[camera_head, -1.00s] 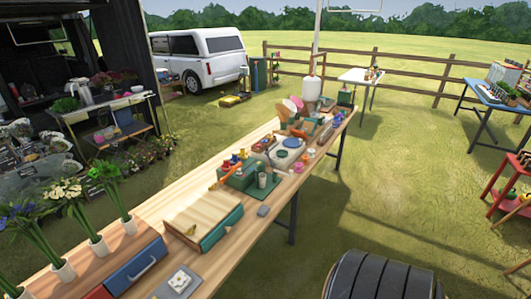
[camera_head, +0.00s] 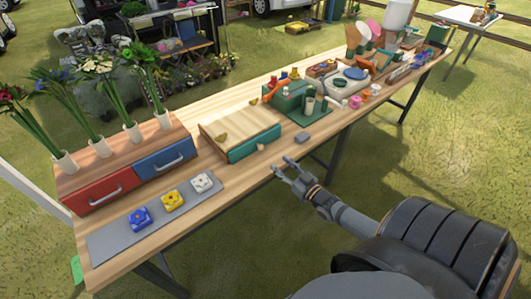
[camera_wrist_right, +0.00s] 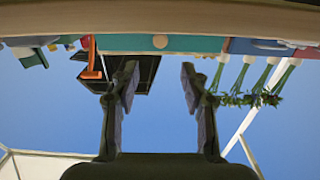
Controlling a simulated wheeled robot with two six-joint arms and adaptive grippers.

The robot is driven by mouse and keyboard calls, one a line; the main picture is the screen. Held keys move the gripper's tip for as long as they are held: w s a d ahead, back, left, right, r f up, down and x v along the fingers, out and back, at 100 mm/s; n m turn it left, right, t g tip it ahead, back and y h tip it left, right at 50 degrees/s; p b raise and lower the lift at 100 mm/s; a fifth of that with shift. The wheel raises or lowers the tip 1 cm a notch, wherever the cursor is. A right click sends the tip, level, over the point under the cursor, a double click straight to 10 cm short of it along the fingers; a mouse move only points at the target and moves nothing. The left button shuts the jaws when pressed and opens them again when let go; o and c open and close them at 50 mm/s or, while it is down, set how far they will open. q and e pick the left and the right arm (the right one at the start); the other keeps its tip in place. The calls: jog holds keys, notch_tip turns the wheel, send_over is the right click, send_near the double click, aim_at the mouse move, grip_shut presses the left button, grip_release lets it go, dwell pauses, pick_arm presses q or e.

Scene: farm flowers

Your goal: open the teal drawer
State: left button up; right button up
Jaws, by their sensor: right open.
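The teal drawer (camera_head: 245,150) is in the front of a low wooden-topped box (camera_head: 238,125) near the table's front edge. Its front looks flush with the box, so it appears shut. A small round knob (camera_head: 261,146) sits on it. In the right wrist view, which looks upside down, the teal front (camera_wrist_right: 195,44) and its knob (camera_wrist_right: 160,41) show at the top. My right gripper (camera_head: 280,166) is open and empty, in front of the drawer at the table's edge, apart from the knob. Its fingers also show in the wrist view (camera_wrist_right: 158,75). My left gripper is not in view.
A red drawer (camera_head: 98,192) and a blue drawer (camera_head: 165,158) are left of the box, with flower vases above. A grey mat (camera_head: 110,240) holds coloured blocks. A small grey item (camera_head: 307,138) lies to the right. Green trays and tools fill the far right.

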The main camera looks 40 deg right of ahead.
aim_at(262, 147)
jog(key=w+b, duration=0.1)
jog(key=w, duration=0.2)
jog(key=w+b, duration=0.1)
jog(key=w, duration=0.2)
jog(key=w+b, duration=0.2)
jog(key=w, duration=0.1)
jog(key=shift+w+a+f, duration=0.15)
jog(key=shift+a, duration=0.25)
jog(key=shift+w, duration=0.25)
grip_shut()
